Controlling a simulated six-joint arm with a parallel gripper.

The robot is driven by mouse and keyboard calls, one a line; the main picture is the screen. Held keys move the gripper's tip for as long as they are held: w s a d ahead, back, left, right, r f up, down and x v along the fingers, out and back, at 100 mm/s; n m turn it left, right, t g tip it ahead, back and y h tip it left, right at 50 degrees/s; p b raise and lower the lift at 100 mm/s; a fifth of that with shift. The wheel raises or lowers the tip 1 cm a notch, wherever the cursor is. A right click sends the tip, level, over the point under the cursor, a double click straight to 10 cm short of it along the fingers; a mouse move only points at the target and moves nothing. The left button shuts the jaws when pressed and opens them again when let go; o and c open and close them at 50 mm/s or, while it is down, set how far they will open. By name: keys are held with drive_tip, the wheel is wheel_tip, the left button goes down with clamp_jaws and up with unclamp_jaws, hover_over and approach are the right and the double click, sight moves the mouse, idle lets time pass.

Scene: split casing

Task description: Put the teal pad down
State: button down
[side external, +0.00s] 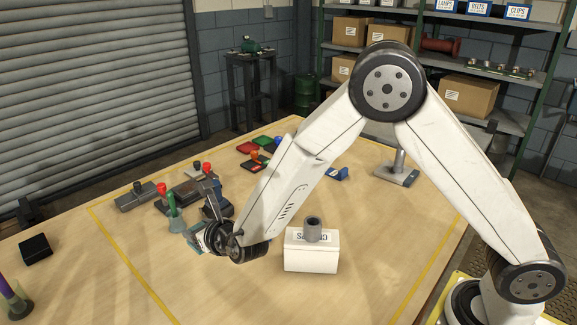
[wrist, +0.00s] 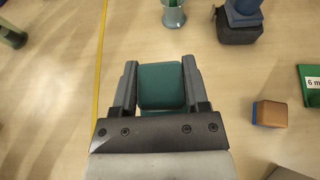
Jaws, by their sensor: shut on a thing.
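The teal pad (wrist: 160,86) is a blocky, rounded piece in the wrist view. It sits between the two dark fingers of my gripper (wrist: 160,72), which are shut on it from both sides. More teal shows below it, close to the gripper's dark front plate. In the side view my wrist is bent low over the left part of the wooden table (side external: 350,215). The fingers and pad are mostly hidden there, and I cannot tell whether the pad touches the table.
A white box (side external: 311,255) stands right of my wrist. Bare table lies left of the pad.

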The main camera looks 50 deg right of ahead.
drive_tip(key=shift+w+a+f, duration=0.2)
drive_tip(key=shift+w+f, duration=0.5)
drive_tip(key=shift+f, duration=0.15)
drive_tip(key=shift+w+a+f, duration=0.2)
drive_tip(key=shift+w+f, duration=0.5)
drive_tip(key=shift+f, duration=0.15)
drive_tip(key=shift+w+a+f, duration=0.1)
drive_tip(key=shift+w+f, duration=0.15)
drive_tip(key=shift+f, duration=1.6)
drive_tip(key=shift+f, duration=0.1)
drive_tip(key=shift+c, duration=0.4)
unclamp_jaws()
